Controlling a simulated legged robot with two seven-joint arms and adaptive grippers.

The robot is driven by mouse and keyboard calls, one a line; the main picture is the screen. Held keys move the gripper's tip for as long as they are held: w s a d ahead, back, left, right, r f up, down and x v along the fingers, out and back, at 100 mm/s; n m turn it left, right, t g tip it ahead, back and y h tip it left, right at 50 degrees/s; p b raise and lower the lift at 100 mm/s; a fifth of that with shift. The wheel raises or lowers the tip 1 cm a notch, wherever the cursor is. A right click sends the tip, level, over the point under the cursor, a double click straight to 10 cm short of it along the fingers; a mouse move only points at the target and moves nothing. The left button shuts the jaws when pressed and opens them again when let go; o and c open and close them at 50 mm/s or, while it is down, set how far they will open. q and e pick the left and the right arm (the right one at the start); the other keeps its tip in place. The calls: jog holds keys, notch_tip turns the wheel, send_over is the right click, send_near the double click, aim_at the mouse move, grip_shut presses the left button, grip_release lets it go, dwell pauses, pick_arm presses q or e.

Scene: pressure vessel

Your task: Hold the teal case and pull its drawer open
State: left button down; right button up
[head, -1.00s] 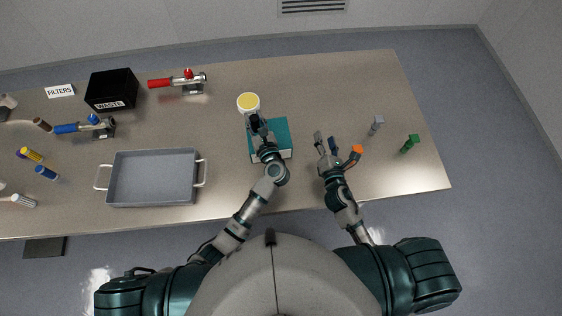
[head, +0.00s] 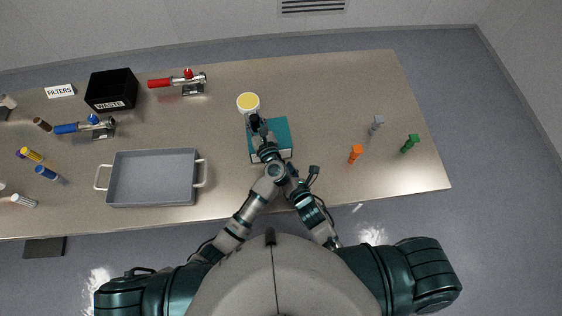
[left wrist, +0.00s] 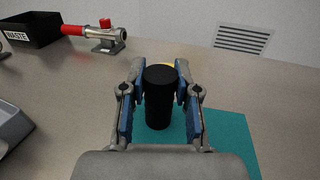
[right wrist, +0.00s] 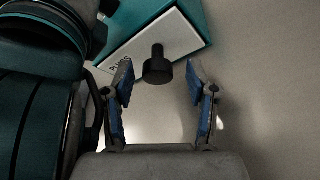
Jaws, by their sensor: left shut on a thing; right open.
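The teal case (head: 282,131) sits on the table, with its white drawer front facing my body. It also shows in the left wrist view (left wrist: 228,135). My left gripper (head: 256,123) is over the case and shut on a black upright post (left wrist: 159,100) on its top. In the right wrist view, the white drawer front (right wrist: 165,48) carries a dark round knob (right wrist: 158,68). My right gripper (right wrist: 155,83) is open, its fingers on either side of the knob and apart from it. The drawer front's lettering is partly hidden.
A yellow-topped white container (head: 248,102) stands just behind the case. A grey tray (head: 152,178) lies to the left. Orange (head: 355,154), grey (head: 376,123) and green (head: 409,144) pieces stand to the right. The table between the case and these pieces is clear.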

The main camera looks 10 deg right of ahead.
jog(key=shift+x, duration=1.1)
grip_shut()
pick_arm(q)
jog(key=shift+a, duration=0.1)
pick_arm(e)
jog(key=s, duration=0.8)
jog(key=shift+s+d+f, duration=0.15)
jog(key=shift+s+d, duration=0.15)
jog(key=shift+c, duration=1.4)
grip_release()
jog(key=shift+o, duration=1.4)
jog(key=shift+a, duration=0.1)
jog(key=v, duration=1.2)
